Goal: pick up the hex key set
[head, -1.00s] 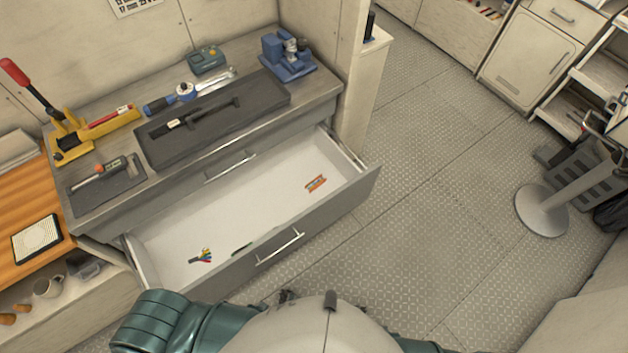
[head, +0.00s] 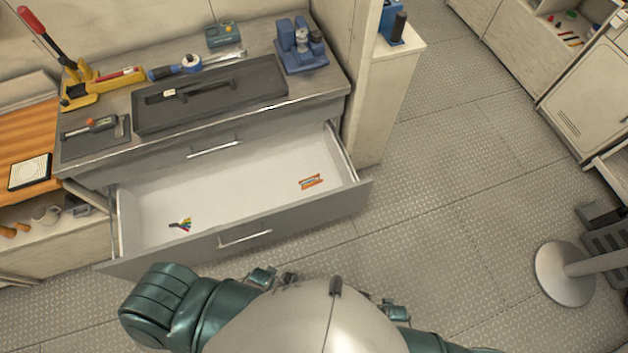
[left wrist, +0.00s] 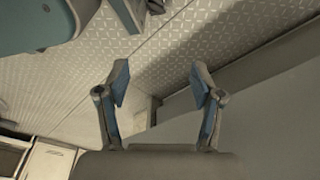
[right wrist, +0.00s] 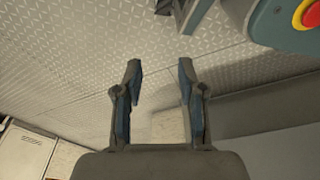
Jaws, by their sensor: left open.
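The open drawer (head: 245,200) has a white floor and holds two small items. My right gripper (right wrist: 158,80) is open and empty in the right wrist view. Both are outside the drawer, on my side of its front.
The drawer's grey front panel (head: 240,230) with its handle stands between my body and the items. The worktop above holds a black tray (head: 210,95), a yellow press (head: 90,85) and a blue vise (head: 300,45). A round-based stand (head: 562,275) is at right. The floor between is clear.

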